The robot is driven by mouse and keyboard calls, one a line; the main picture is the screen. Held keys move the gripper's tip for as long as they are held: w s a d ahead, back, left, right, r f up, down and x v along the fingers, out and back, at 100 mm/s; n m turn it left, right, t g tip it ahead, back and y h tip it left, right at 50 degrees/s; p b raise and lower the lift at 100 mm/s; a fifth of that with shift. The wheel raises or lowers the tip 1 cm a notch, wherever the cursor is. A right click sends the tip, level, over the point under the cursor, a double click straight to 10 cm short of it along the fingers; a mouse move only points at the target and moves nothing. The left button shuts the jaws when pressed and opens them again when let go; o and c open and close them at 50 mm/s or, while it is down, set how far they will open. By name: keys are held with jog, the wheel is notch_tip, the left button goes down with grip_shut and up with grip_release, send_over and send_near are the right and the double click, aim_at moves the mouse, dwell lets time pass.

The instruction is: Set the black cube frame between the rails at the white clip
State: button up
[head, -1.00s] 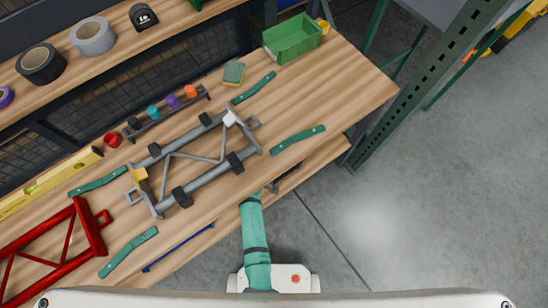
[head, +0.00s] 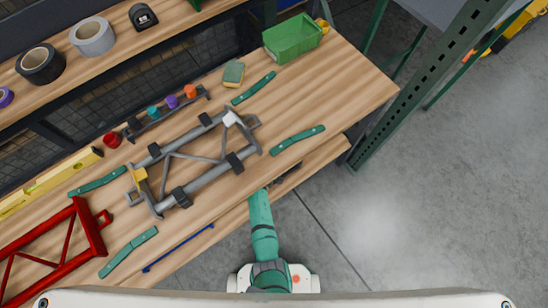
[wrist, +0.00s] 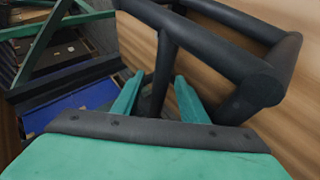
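The black cube frame (wrist: 265,85) fills the upper right of the wrist view as thick dark tubes. My gripper (wrist: 158,92) has its green fingers on either side of one thin bar of it. A gap shows beside the bar, so the fingers look open around it. In the head view my green arm reaches under the bench's front edge, which hides the gripper and most or all of the cube frame. The grey rails (head: 205,182) lie on the bench with black clips. The white clip (head: 230,118) is at their upper right end, a yellow clip (head: 139,174) at their lower left.
The wooden bench (head: 350,90) overhangs a lower shelf (head: 318,160). Green bars (head: 298,139) lie around the rails. A red frame (head: 95,235) lies at left, a green bin (head: 292,38) at the back. A green post (head: 400,110) stands at right. The wrist view shows a blue surface (wrist: 75,105).

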grip_shut()
jog(key=shift+a, duration=0.1)
dwell(0.8)
dwell(0.4)
jog(key=shift+w+r, duration=0.1)
